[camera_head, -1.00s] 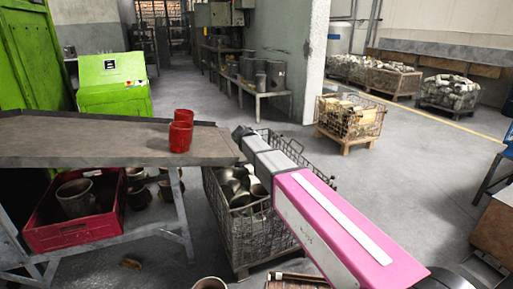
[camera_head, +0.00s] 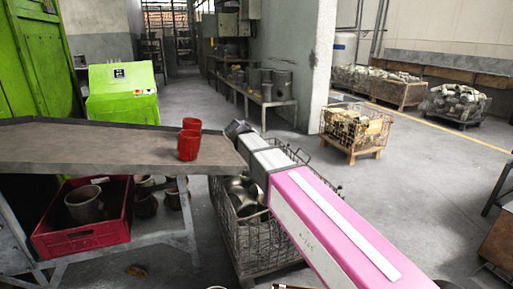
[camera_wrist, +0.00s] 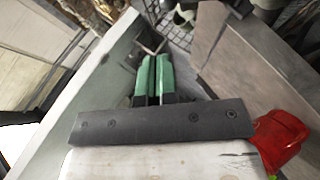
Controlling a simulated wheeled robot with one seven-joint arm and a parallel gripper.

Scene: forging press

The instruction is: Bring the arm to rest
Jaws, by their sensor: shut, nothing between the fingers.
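My arm, with its pink link, reaches from the lower right of the head view towards the table's right end. My gripper (camera_head: 236,129) is at its far end, small and dark there. In the wrist view, its two green fingers (camera_wrist: 153,78) lie side by side, shut and empty. Two red cups (camera_head: 189,141), apparently stacked, stand on the grey table (camera_head: 90,150), left of the gripper and apart from it. A red object (camera_wrist: 281,137), likely these cups, shows at the lower right of the wrist view.
A wire basket (camera_head: 258,240) of metal parts stands below my arm. A red crate (camera_head: 85,236) holding a pot sits under the table. A green cabinet (camera_head: 122,95) stands behind it. Another wire basket (camera_head: 353,130) is at right. The floor between is clear.

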